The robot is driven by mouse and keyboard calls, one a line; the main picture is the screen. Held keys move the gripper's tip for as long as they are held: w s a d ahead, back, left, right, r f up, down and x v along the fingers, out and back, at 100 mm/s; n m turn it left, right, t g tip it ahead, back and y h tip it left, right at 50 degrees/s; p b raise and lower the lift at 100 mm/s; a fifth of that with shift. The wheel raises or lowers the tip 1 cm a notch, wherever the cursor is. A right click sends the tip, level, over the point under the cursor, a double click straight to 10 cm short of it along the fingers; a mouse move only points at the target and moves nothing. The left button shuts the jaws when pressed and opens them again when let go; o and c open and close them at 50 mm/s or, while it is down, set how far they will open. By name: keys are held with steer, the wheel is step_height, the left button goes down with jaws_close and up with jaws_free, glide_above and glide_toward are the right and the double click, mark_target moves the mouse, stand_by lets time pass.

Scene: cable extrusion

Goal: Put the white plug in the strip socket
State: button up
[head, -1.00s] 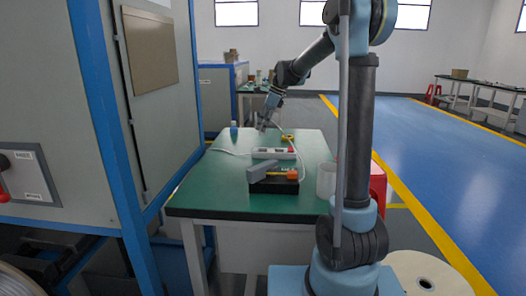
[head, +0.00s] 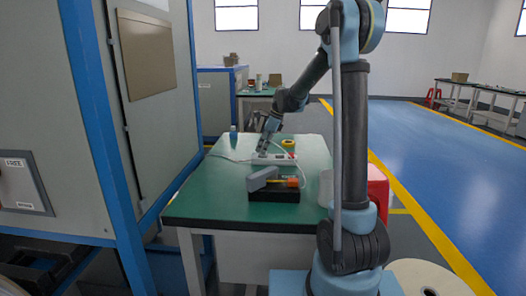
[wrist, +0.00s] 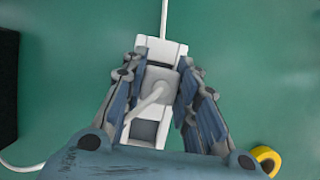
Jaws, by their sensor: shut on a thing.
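The white plug (wrist: 161,80) is between the fingers of my gripper (wrist: 162,72) in the wrist view, its cable curving down toward the wrist. It sits right over the white strip socket (wrist: 158,136), which runs lengthwise under it. Whether its pins are in the socket is hidden. In the head view my gripper (head: 263,151) is low at the left part of the strip socket (head: 276,160). There the plug is too small to make out. The strip lies on the green table (head: 222,187).
A black box (head: 274,196) with grey and orange items stands in front of the strip. A yellow tape roll (head: 288,143) lies behind it, also seen in the wrist view (wrist: 266,159). A blue bottle (head: 233,132) stands at the back left, a white cup (head: 326,187) at right.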

steer(key=shift+f, duration=0.65)
steer(key=o, duration=1.1)
steer(key=v, duration=1.2)
steer(key=shift+r, duration=0.1)
